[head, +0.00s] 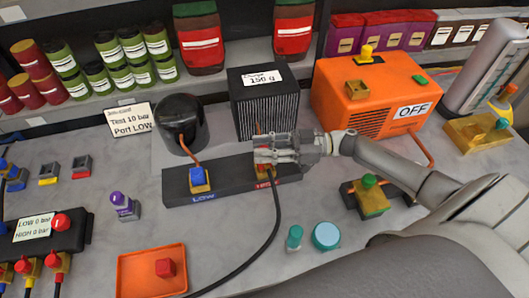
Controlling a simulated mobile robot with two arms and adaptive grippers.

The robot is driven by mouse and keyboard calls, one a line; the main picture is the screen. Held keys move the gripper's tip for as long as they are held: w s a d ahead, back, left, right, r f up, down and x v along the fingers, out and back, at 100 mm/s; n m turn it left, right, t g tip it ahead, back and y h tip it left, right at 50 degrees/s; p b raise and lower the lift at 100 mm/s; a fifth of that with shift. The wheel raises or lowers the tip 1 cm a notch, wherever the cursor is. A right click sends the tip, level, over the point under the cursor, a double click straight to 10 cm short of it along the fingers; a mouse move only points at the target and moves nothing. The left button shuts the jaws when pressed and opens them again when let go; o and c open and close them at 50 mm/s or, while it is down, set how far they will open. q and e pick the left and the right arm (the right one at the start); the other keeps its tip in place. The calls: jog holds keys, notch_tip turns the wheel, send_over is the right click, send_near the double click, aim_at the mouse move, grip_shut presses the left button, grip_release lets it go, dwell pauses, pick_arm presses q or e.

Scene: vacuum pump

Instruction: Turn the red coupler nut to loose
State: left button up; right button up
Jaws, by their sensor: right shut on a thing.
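My right gripper (268,151) reaches in from the right and is shut at the red-labelled right end of the dark port block (228,181). The red coupler nut there is mostly hidden behind the fingers, so I cannot tell how far it is turned. Below the fingers a brass fitting (264,172) shows, with a black hose (276,215) running down from it. At the block's left end, a blue coupler nut (197,175) sits on a brass fitting above the label LOW. My left gripper is not in view.
A black cylinder (181,121) and a ribbed box marked 150 g (264,105) stand behind the block. An orange pump (365,95) marked OFF is behind my right arm. In front are an orange tray (128,284) with a red cap (165,268), and teal caps (326,236).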

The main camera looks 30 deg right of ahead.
jog(key=n+g+b, duration=0.1)
jog(key=g+b, duration=0.1)
jog(key=shift+f+n+g+y, duration=0.2)
jog(key=shift+n+g+y, duration=0.1)
jog(key=shift+n+y, duration=0.1)
jog(key=shift+r+n+g+b, duration=0.2)
jog(key=shift+n+g+b, duration=0.1)
jog(key=shift+g+b, duration=0.2)
jog(key=o, duration=1.1)
jog(key=shift+c, duration=0.2)
notch_tip(320, 180, up, 10)
